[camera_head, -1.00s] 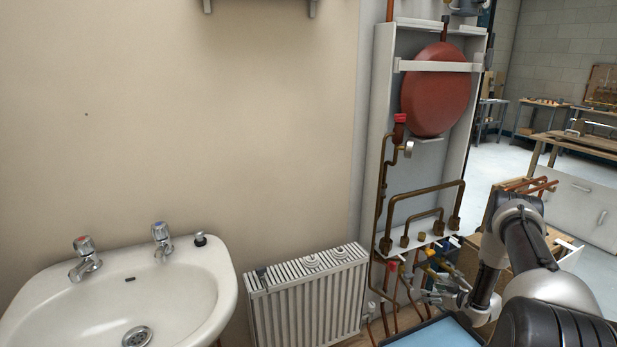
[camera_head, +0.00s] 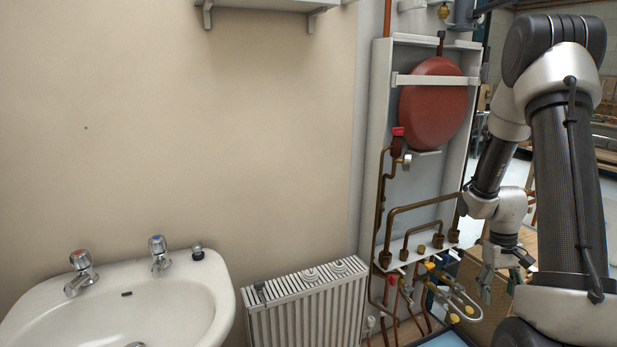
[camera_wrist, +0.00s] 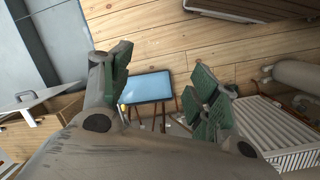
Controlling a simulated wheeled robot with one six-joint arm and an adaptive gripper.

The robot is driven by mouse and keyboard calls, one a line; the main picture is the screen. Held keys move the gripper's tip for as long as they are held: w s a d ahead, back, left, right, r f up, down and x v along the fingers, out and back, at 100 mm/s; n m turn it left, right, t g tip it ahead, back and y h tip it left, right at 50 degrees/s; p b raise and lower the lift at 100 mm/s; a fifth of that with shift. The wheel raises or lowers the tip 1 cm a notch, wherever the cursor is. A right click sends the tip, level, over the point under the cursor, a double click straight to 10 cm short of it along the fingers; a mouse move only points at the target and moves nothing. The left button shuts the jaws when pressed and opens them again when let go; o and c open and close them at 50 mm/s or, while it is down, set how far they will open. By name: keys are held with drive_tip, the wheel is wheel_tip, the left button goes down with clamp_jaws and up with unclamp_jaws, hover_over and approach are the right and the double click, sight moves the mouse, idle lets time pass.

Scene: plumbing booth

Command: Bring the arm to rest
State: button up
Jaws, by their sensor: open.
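My gripper (camera_head: 499,275) is at the right of the head view, pointing down beside the pipework of the boiler panel. In the wrist view my gripper (camera_wrist: 160,95) has its two green-padded fingers spread wide, with nothing between them. My arm rises tall at the right edge of the head view, with its elbow near the top. A blue flat panel or tray top (camera_wrist: 147,87) shows below, beyond the fingers; its edge also shows at the bottom of the head view (camera_head: 440,341).
A white sink (camera_head: 165,306) stands at the left and a white radiator (camera_head: 308,308) at the centre. A grey panel with a red round vessel (camera_head: 433,104) and copper pipes (camera_head: 420,207) stands close left of my arm. Wooden floor (camera_wrist: 160,50) shows below.

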drive_tip(key=s+a+r+t, duration=0.2)
drive_tip(key=s+a+r, duration=0.3)
drive_tip(key=r, duration=0.4)
drive_tip(key=s+a+r+n+t, duration=0.1)
drive_tip(key=s+a+r, duration=0.4)
drive_tip(key=r, duration=0.5)
drive_tip(key=s+a+r+t, duration=0.3)
drive_tip(key=s+a+r, duration=0.2)
drive_tip(key=r, duration=0.5)
drive_tip(key=a, duration=0.2)
drive_tip(key=shift+a+n+t+y, duration=0.3)
drive_tip(key=shift+a+n+y, duration=0.05)
drive_tip(key=shift+n+y, duration=0.05)
drive_tip(key=shift+s, duration=0.1)
